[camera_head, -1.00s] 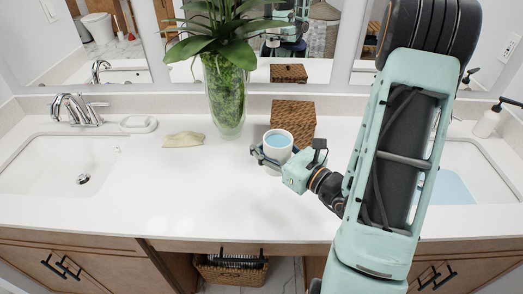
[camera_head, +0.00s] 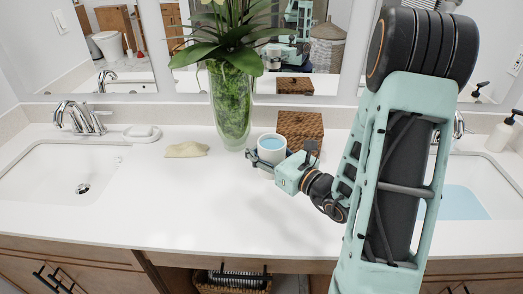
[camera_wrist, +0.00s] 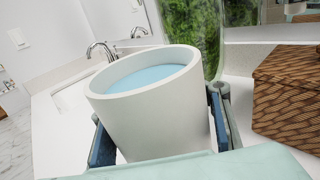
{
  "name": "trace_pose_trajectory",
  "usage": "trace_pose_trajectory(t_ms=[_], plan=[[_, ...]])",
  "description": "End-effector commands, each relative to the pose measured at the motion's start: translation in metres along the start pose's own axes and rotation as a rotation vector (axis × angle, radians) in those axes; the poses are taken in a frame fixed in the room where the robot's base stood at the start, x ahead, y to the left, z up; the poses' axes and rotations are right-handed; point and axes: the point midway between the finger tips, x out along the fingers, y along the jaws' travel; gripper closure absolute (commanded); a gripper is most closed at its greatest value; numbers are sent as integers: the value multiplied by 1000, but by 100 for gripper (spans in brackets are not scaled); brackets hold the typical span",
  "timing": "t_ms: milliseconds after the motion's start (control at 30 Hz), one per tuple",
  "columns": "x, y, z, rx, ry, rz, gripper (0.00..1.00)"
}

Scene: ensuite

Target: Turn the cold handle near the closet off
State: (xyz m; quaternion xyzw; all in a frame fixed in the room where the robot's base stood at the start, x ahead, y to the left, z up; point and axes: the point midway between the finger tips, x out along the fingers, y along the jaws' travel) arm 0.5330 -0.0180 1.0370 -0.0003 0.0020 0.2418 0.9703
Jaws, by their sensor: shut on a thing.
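A chrome faucet (camera_head: 78,117) with lever handles stands behind the left sink (camera_head: 60,172); it also shows in the wrist view (camera_wrist: 103,50). A second faucet (camera_head: 458,126) by the right sink (camera_head: 480,180) is mostly hidden behind my arm, and its handles cannot be made out. Blue water stands in the right sink. My gripper (camera_head: 268,160) is shut on a white cup (camera_head: 265,157) of blue water, upright, over the middle of the counter. In the wrist view the cup (camera_wrist: 150,115) sits between the two fingers. My gripper is apart from both faucets. No closet can be made out.
A tall glass vase with a plant (camera_head: 232,110) and a woven box (camera_head: 300,128) stand close behind the cup. A folded cloth (camera_head: 187,149) and a soap dish (camera_head: 141,133) lie left. A soap bottle (camera_head: 500,133) stands far right. The front middle counter (camera_head: 190,205) is clear.

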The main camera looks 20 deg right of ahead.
Motion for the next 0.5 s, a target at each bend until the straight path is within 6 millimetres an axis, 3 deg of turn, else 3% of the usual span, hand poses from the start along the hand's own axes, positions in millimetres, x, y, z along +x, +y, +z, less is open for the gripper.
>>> trace_pose_trajectory(t_ms=[133,300,500], plan=[[25,-6,-13,-1,-3,4,100],[43,-11,-40,-1,-2,2,100],[58,-16,-56,-2,-3,2,100]])
